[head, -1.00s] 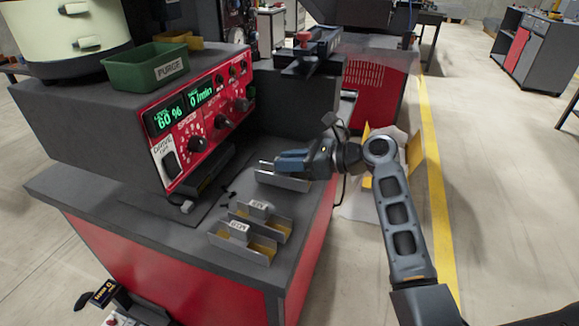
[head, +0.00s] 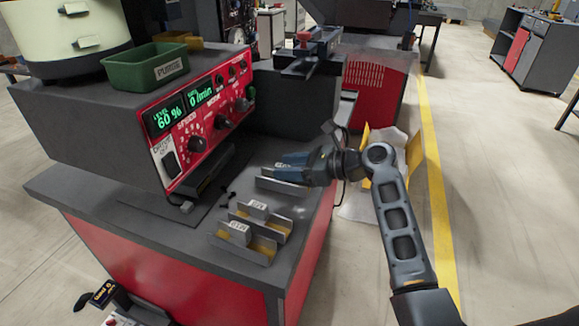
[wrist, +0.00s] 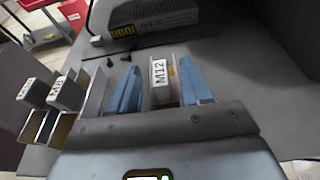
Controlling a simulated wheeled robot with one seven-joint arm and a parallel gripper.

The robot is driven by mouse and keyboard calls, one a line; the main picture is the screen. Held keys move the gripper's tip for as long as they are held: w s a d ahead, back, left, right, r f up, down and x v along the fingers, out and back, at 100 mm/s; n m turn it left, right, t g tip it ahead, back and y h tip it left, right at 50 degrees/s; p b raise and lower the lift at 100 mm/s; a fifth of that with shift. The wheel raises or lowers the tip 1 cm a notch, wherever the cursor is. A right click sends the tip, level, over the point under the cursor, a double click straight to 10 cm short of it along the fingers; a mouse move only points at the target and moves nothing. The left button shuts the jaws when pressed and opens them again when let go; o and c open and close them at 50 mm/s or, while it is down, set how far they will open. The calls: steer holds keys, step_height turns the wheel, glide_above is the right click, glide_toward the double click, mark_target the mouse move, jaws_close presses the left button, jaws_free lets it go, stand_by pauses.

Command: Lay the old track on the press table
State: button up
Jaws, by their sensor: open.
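A grey channel-shaped track (head: 283,187) lies on the dark grey table (head: 210,258), under my gripper (head: 290,163). In the wrist view an upright M12 label (wrist: 160,78) stands on it. My gripper's blue fingers (wrist: 160,88) are open, one on each side of the labelled part. I cannot tell whether they touch it. Two similar tracks with label blocks lie nearer the table's front, one (head: 265,222) just behind the other (head: 240,249). The pictures do not clearly show which track is the old one.
A red-fronted control box (head: 197,118) with dials stands left of the tracks, with a green PURGE tray (head: 147,68) on top. A dark clamp-like fixture (head: 310,52) stands at the back. Small dark pieces (wrist: 119,57) lie near the box.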

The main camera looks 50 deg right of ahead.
steer(key=v, duration=1.2)
steer(key=shift+p, duration=0.35)
